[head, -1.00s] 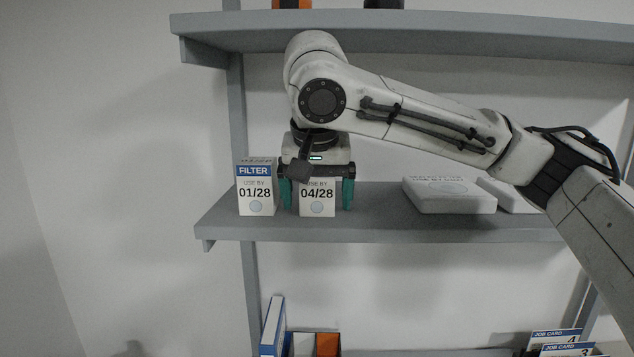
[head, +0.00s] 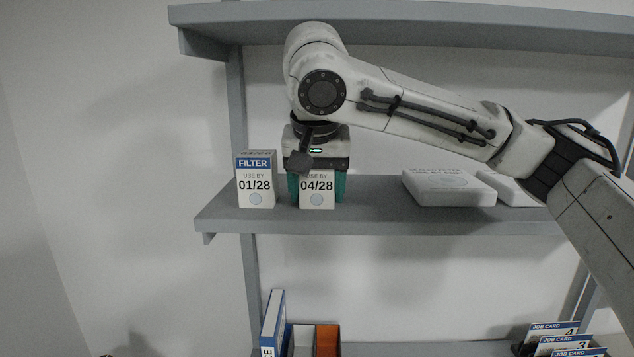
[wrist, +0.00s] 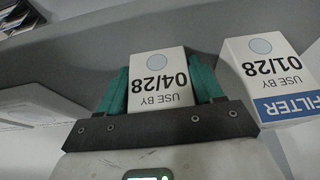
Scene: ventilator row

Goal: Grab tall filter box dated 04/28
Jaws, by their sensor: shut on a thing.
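The filter box dated 04/28 (head: 317,196) stands upright on the middle shelf, its top hidden behind my gripper. My gripper (head: 317,190) points down over it, with its teal fingers shut on the left and right sides of the box. The wrist view also shows the 04/28 box (wrist: 157,84) between the two teal fingers (wrist: 160,88). A filter box dated 01/28 (head: 256,184) stands just left of it, with a blue FILTER band; it also shows in the wrist view (wrist: 268,75). The two boxes are apart.
The grey shelf (head: 380,213) has free room right of the held box, up to flat white packs (head: 448,189). Another shelf (head: 420,28) runs above my arm. Below are binders (head: 273,323) and job cards (head: 553,333).

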